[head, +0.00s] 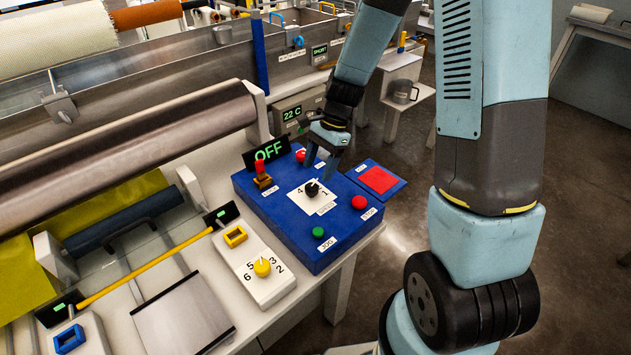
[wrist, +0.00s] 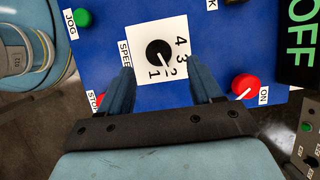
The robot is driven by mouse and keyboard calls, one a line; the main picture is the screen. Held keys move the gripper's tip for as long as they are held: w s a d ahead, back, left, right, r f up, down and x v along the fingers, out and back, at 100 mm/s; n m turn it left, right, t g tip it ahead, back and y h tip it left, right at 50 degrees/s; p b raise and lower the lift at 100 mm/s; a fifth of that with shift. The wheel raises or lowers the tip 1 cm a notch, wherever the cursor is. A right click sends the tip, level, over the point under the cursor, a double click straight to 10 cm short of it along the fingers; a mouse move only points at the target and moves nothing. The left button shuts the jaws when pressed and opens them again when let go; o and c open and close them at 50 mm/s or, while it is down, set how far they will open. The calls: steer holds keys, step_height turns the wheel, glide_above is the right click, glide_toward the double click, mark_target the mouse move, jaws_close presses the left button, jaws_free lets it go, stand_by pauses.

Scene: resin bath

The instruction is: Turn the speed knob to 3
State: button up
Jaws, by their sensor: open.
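The speed knob (head: 312,188) is a round black knob on a white plate (head: 325,208) numbered 1 to 4, on the blue control box (head: 290,212). In the wrist view the knob (wrist: 158,52) has a white pointer mark directed toward the 2. My gripper (head: 320,163) is open and above the box, just behind the knob in the head view. In the wrist view my gripper (wrist: 160,66) has one finger on each side of the white plate. The fingers look apart from the knob, and nothing is between them.
A green JOG button (head: 318,232), a red STOP button (head: 359,202) and a red-topped lever (head: 262,175) share the box. A red ON control (wrist: 246,87) is close beside one finger. The display (head: 268,152) reads OFF. A yellow numbered knob (head: 262,267) is nearby.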

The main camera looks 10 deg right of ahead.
mark_target(312, 185)
steer(key=shift+x, duration=2.7)
steer(key=c, duration=1)
steer(key=shift+d, duration=0.1)
steer(key=shift+c, duration=0.2)
steer(key=shift+r, duration=0.1)
